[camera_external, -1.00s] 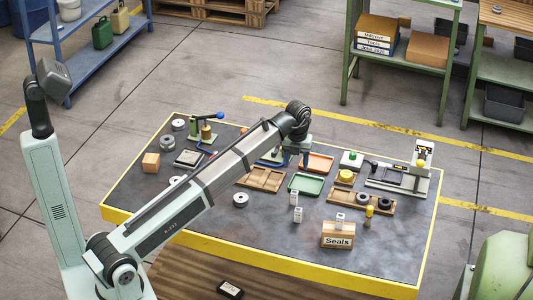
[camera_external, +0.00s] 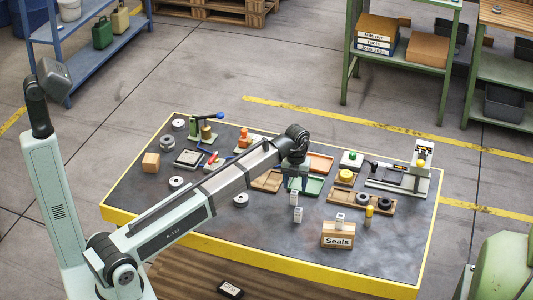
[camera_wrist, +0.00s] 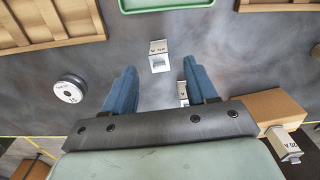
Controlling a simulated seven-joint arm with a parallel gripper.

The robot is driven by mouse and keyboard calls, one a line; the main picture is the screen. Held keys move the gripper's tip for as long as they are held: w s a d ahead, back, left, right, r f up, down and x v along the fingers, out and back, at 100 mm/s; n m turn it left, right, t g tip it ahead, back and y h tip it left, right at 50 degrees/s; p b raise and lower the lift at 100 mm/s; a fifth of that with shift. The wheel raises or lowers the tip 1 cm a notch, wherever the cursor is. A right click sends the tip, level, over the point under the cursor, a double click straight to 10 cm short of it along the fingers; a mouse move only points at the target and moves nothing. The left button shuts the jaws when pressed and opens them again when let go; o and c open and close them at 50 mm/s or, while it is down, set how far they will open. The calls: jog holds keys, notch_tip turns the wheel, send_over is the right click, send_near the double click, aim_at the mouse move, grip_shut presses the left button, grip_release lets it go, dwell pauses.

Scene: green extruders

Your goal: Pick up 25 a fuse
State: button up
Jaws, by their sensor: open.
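Several small white fuse-like blocks are in view. One stands on the table (camera_wrist: 159,56) ahead of my gripper, between the fingertips in the picture. A second (camera_wrist: 183,92) is partly hidden by the right finger. A third (camera_wrist: 288,150), with a label ending in "A" whose number is hard to read, sits on the Seals box. In the external view, two blocks (camera_external: 294,198) (camera_external: 298,215) stand on the table and one (camera_external: 340,219) on the box. My gripper (camera_external: 297,184) is open and empty above the table, its blue fingers (camera_wrist: 160,70) apart and pointing down.
The brown Seals box (camera_external: 337,237) stands near the front edge. A green tray (camera_external: 314,186) and wooden trays (camera_external: 265,181) lie behind the blocks. A grey roller (camera_wrist: 70,89) is at left.

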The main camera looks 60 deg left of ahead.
aim_at(294, 192)
jog(key=shift+s+f, duration=0.1)
jog(key=shift+f, duration=2.05)
grip_shut()
